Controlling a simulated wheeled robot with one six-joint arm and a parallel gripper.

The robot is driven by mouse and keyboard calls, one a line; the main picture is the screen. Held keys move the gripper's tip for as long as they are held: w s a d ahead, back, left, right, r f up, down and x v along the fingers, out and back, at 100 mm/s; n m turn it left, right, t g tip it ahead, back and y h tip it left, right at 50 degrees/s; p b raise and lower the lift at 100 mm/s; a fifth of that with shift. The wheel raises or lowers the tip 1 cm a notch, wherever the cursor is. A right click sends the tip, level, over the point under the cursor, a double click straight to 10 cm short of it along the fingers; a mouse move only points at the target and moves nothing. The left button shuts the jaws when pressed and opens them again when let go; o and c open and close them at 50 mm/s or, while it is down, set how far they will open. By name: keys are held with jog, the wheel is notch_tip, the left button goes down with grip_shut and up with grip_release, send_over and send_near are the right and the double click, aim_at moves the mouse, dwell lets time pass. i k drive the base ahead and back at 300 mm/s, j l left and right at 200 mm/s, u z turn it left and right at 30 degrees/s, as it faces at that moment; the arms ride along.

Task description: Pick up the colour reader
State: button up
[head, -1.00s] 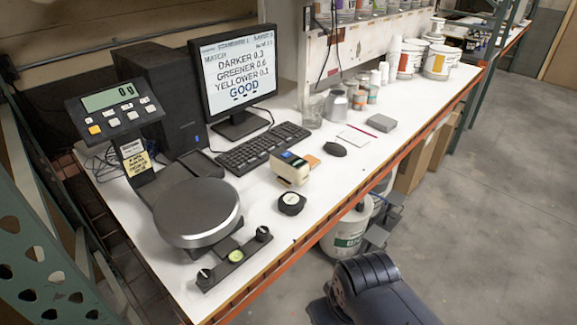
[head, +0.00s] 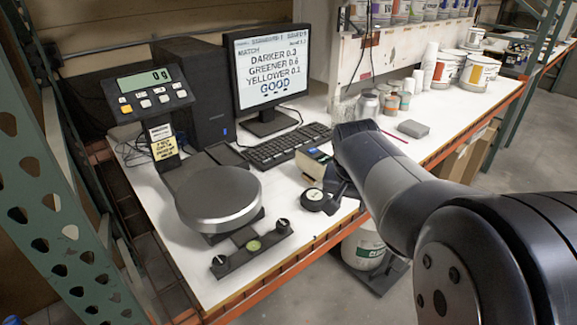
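The colour reader (head: 312,164), a small cream device with a dark and blue top, sits on the white bench in front of the keyboard. Its right side is hidden behind my arm. My gripper (head: 341,184) is small and dark at the end of the arm, close against the right side of the reader in the picture. The arm and wrist cover most of it, so I cannot tell whether its fingers are open or shut, or whether they touch the reader.
A round black puck (head: 314,200) lies just in front of the reader. The keyboard (head: 285,146) and monitor (head: 270,70) are behind. Jars and a grey block (head: 413,129) stand right.

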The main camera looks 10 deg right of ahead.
aim_at(314, 166)
jog(key=i+l+u, duration=0.1)
jog(key=l+u, duration=0.15)
jog(key=u, duration=0.2)
jog(key=i+l+u, duration=0.1)
jog(key=l+u, duration=0.5)
jog(key=u, duration=0.25)
jog(key=l+u, duration=0.45)
jog(key=l, duration=0.4)
jog(key=k+l+u, duration=0.1)
jog(key=l, duration=0.3)
jog(key=k+l+u, duration=0.1)
jog(key=l, duration=0.35)
jog(key=k+l, duration=0.15)
jog(key=l, duration=0.25)
